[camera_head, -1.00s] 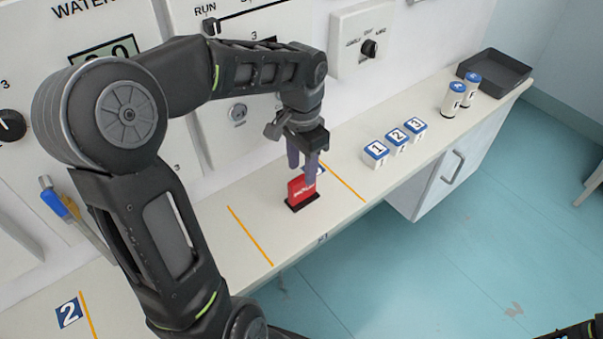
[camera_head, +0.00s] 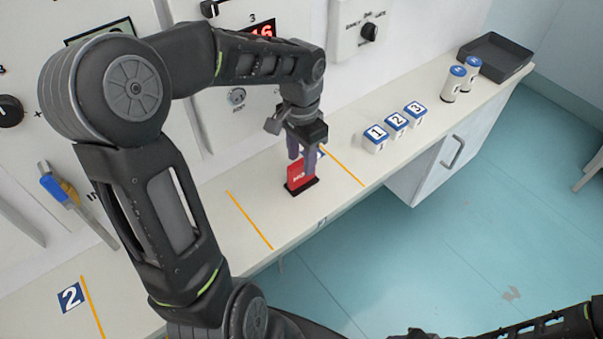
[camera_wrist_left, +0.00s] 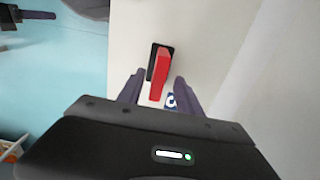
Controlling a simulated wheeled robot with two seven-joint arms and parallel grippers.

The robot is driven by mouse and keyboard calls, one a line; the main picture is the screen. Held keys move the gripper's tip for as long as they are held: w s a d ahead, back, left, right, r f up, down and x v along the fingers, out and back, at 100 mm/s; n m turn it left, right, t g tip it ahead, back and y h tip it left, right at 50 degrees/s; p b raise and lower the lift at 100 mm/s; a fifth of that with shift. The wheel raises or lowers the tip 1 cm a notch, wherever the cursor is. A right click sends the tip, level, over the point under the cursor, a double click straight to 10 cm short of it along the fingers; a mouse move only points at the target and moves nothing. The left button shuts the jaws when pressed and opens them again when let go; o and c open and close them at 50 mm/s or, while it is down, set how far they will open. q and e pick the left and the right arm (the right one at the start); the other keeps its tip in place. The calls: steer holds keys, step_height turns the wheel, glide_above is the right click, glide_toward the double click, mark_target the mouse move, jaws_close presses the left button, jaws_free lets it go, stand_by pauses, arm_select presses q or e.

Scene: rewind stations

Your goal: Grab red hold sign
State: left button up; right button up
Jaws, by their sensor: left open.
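The red hold sign (camera_head: 297,176) stands upright on a dark base on the counter, between two orange lines. My left gripper (camera_head: 305,158) points down just above and behind it, with its fingers near the sign's top. In the left wrist view the red sign (camera_wrist_left: 159,74) lies ahead of and between the two open purple fingers (camera_wrist_left: 157,88). I cannot tell whether a finger touches it.
The white counter (camera_head: 245,203) has free room to the left of the sign. Three numbered blocks (camera_head: 396,124) stand to the right. Two white cylinders with blue tops (camera_head: 454,84) and a dark tray (camera_head: 497,57) are farther right. Wall panels rise behind.

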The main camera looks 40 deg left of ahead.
mark_target(302, 173)
arm_select(q)
step_height(302, 173, down, 5)
steer(key=shift+s+d+f+p, duration=0.1)
steer(key=shift+p, duration=0.25)
steer(key=shift+c, duration=0.3)
jaws_close()
stand_by(0.4)
